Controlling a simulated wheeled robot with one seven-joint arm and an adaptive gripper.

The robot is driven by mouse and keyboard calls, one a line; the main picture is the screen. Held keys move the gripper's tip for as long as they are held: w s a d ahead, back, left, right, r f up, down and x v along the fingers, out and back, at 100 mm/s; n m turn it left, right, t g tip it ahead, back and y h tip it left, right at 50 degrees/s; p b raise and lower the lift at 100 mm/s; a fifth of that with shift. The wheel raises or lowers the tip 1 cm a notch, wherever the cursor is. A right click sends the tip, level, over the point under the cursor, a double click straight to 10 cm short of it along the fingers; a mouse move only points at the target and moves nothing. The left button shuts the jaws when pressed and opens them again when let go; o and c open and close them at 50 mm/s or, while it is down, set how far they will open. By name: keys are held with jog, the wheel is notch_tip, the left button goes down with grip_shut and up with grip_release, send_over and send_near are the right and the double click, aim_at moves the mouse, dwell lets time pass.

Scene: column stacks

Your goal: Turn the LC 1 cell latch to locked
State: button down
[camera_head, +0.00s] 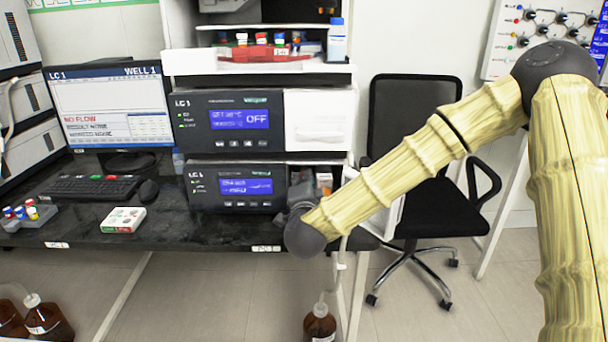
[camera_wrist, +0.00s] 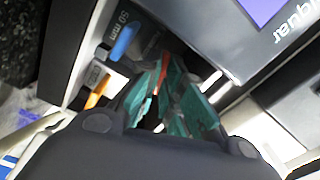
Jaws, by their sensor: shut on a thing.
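The LC 1 lower module (camera_head: 237,188) stands on the bench in the head view, with an open compartment (camera_head: 324,180) at its right side. In the wrist view, the teal fingers of my gripper (camera_wrist: 170,85) reach into this compartment. They are shut on a narrow red piece (camera_wrist: 163,68), which appears to be the cell latch. The fingers cover most of it, so its angle is hard to tell. In the head view my wrist hides the gripper and the latch.
In the wrist view, a blue-tabbed part marked 50 mm (camera_wrist: 124,42) and an orange-tabbed part (camera_wrist: 98,94) sit left of the fingers. The module's front panel (camera_wrist: 215,35) is close on the right. An office chair (camera_head: 415,150) stands right of the bench.

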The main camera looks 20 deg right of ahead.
jog(key=n+p, duration=0.2)
jog(key=n, duration=0.1)
jog(key=shift+r+n, duration=0.15)
jog(key=shift+n, duration=0.25)
jog(key=n+p, duration=0.2)
jog(key=n, duration=0.1)
jog(key=shift+n+p, duration=0.3)
jog(key=shift+p, duration=0.05)
jog(key=n+p, duration=0.2)
jog(key=n, duration=0.2)
jog(key=shift+s+f+n+p, duration=0.15)
jog(key=shift+n+p, duration=0.1)
jog(key=shift+n, duration=0.4)
jog(key=shift+w+f+n+p, duration=0.1)
jog(key=shift+n+p, duration=0.1)
jog(key=shift+n, duration=0.45)
jog(key=shift+f, duration=0.1)
jog(key=c, duration=1.6)
grip_release()
jog(key=shift+s, duration=0.1)
jog(key=v, duration=1.2)
